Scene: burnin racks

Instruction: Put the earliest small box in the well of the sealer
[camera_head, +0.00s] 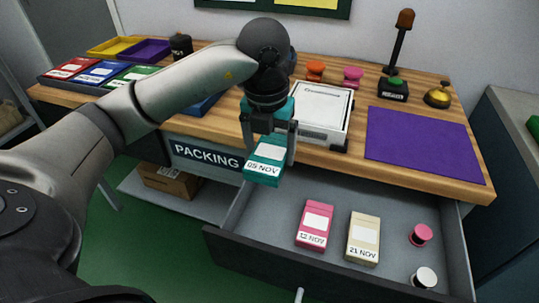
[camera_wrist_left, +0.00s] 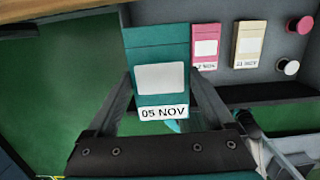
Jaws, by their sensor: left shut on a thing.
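My left gripper (camera_head: 268,158) is shut on a teal small box (camera_head: 264,166) marked 05 NOV. It holds the box in the air in front of the table's edge, near the open drawer's left end. In the left wrist view the teal box (camera_wrist_left: 161,75) sits between both fingers, its label facing the camera. A pink box (camera_head: 314,226) marked 12 NOV and a cream box (camera_head: 363,239) marked 21 NOV lie in the drawer. A white machine (camera_head: 322,104) stands on the table behind my gripper, partly hidden by it; I cannot make out a well. My right gripper is out of view.
The open grey drawer (camera_head: 285,262) also holds a pink spool (camera_head: 420,235) and a white spool (camera_head: 424,277). A purple mat (camera_head: 422,143), a bell (camera_head: 438,95) and a green-buttoned black box (camera_head: 393,89) are on the wooden table. Colored trays stand at left.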

